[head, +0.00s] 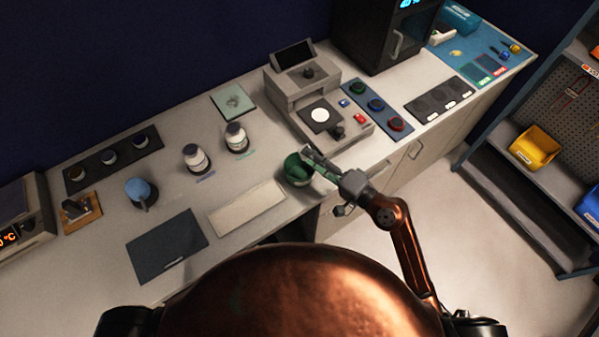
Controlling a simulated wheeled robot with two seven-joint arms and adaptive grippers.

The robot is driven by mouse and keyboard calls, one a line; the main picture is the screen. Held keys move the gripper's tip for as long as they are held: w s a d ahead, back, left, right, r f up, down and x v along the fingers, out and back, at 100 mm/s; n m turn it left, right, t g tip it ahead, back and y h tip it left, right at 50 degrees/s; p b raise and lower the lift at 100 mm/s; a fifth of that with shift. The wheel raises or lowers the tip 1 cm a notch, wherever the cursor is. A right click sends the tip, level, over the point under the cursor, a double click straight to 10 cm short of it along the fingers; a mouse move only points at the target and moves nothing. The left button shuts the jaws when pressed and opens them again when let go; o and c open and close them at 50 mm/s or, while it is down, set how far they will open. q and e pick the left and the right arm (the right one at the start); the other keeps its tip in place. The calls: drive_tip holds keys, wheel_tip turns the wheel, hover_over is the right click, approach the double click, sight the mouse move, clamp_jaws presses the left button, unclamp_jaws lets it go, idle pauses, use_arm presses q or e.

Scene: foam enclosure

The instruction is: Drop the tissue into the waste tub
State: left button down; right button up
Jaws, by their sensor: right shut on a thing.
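The waste tub appears to be the small round green tub (297,171) near the front edge of the bench, right of the pale rectangular mat. My right gripper (313,158) comes in from the right, with its fingertips over the tub's right rim. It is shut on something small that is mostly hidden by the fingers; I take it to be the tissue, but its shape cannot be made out. I cannot tell whether it touches the tub. The inside of the tub is partly covered by the gripper. My left gripper is not in view.
A grey machine (298,92) stands behind the tub, its base holding coloured buttons. Two white bottles (236,138) stand left of it. A pale mat (247,207) and a dark mat (166,245) lie left of the tub. A shelf with a yellow bin (534,147) stands at right.

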drive_tip(key=o, duration=1.1)
drive_tip(key=shift+s+d, duration=0.1)
drive_tip(key=shift+d, duration=0.05)
drive_tip(key=v, duration=1.1)
drive_tip(key=shift+s+d, duration=0.25)
drive_tip(key=shift+s, duration=0.05)
